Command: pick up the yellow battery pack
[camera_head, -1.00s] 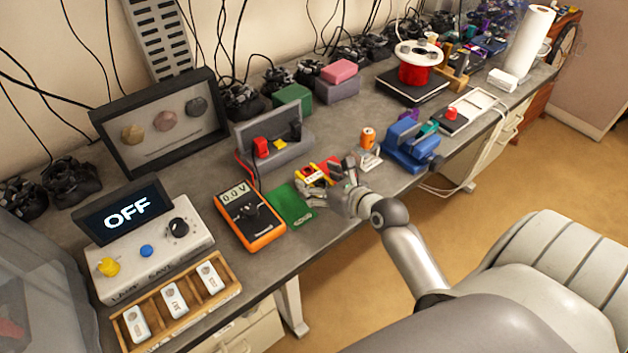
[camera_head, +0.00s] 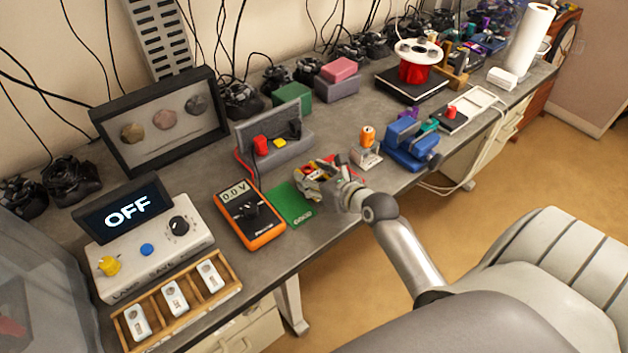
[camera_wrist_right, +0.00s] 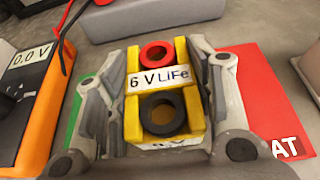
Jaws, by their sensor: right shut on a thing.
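The yellow battery pack (camera_wrist_right: 162,108) is in the middle of the right wrist view. It has a white label reading "6 V LiFe", a red ring at its far end and a black ring at its near end. My right gripper (camera_wrist_right: 165,85) has a finger on each side of it and is shut on it. In the head view the right gripper (camera_head: 322,182) covers most of the pack, over the bench beside the green card. I cannot tell whether the pack touches the bench. My left gripper is not in view.
The green card (camera_head: 290,204) and an orange multimeter (camera_head: 262,236) reading 0.0 V lie to the left. A red card (camera_wrist_right: 260,85) lies right of the gripper. A grey block stand (camera_head: 272,150) is behind. A small orange can (camera_head: 367,137) and a blue vise (camera_head: 408,150) stand to the right.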

